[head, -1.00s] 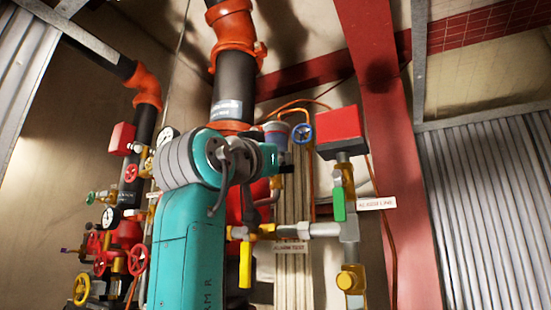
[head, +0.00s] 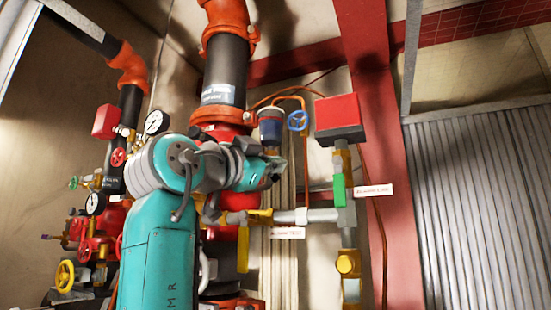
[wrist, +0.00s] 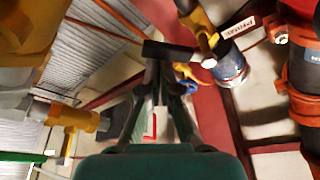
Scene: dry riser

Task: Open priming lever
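In the wrist view a small label (wrist: 240,28) seems to read "Priming". Beside it is a yellow valve body (wrist: 203,30), and a dark bar (wrist: 172,51) reaches left from it, which looks like the priming lever. My gripper (wrist: 162,72) points at this bar. Its two fingers converge with their tips at the bar. I cannot tell whether they touch it or close on it. The lever is not distinguishable there, hidden behind my arm.
A blue handwheel (head: 298,121) and a red box (head: 338,115) stand right of the cup. A yellow lever (head: 243,250) hangs below my gripper. Gauges, handwheels and a large dark riser (head: 223,85) crowd the left and centre.

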